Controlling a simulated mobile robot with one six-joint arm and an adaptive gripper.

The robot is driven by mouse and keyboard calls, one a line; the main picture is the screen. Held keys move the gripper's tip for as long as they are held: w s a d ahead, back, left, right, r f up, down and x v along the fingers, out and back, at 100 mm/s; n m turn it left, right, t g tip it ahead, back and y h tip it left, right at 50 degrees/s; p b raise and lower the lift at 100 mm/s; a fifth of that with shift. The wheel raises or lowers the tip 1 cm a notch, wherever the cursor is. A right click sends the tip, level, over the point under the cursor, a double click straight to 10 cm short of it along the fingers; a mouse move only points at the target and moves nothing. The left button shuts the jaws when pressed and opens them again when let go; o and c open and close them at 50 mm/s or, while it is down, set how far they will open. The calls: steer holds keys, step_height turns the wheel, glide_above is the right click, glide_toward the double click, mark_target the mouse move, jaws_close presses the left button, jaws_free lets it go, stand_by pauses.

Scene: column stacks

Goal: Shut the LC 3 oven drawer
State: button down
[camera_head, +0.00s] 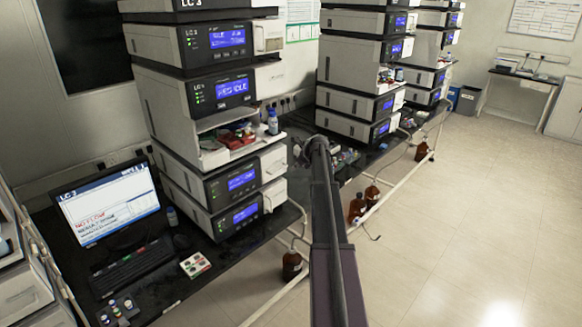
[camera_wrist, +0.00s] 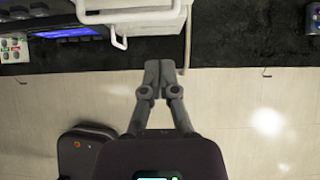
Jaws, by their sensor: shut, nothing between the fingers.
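The LC 3 stack (camera_head: 194,105) stands at left centre in the head view, with lit blue screens on its dark fronts. White side units (camera_head: 268,80) with handles sit along its right side. I cannot tell for certain which is the oven drawer, or how far it stands out. In the wrist view a white unit (camera_wrist: 150,14) with a pale loop handle (camera_wrist: 119,38) lies at the top, above and left of the fingers. My gripper (camera_wrist: 160,66) is shut and empty, apart from that handle. In the head view my arm reaches towards the bench, right of the stack.
An open tray bay (camera_head: 228,150) with vials and a blue-capped bottle (camera_head: 272,122) is in the stack. A monitor (camera_head: 105,203) and keyboard stand left. Other stacks (camera_head: 345,100) are behind. Brown bottles (camera_head: 357,208) stand below the bench. The floor at right is clear.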

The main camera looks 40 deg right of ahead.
steer(key=p+v, duration=0.6)
steer(key=v, duration=0.3)
steer(key=shift+p, duration=0.35)
steer(key=shift+s+r, duration=0.1)
steer(key=shift+r, duration=0.05)
stand_by(0.3)
steer(key=s+a+f+n+g+b, duration=0.1)
steer(key=s+a+f+n+g, duration=0.15)
steer(key=a+n, duration=0.95)
steer(key=s+a+f+n+g+b, duration=0.1)
steer(key=s+a+f+n+b, duration=0.2)
steer(key=a, duration=1.7)
steer(key=s+a+f+n+g+b, duration=0.1)
steer(key=s+a+f+n+g, duration=0.1)
steer(key=s+a+n, duration=0.7)
steer(key=s+a+f+n+g+h, duration=0.1)
steer(key=s+a+f+n+g, duration=0.1)
steer(key=s+a+n, duration=0.8)
steer(key=a, duration=0.3)
steer(key=shift+s+a+f+b, duration=0.2)
steer(key=shift+a+b, duration=0.05)
steer(key=shift+b, duration=0.1)
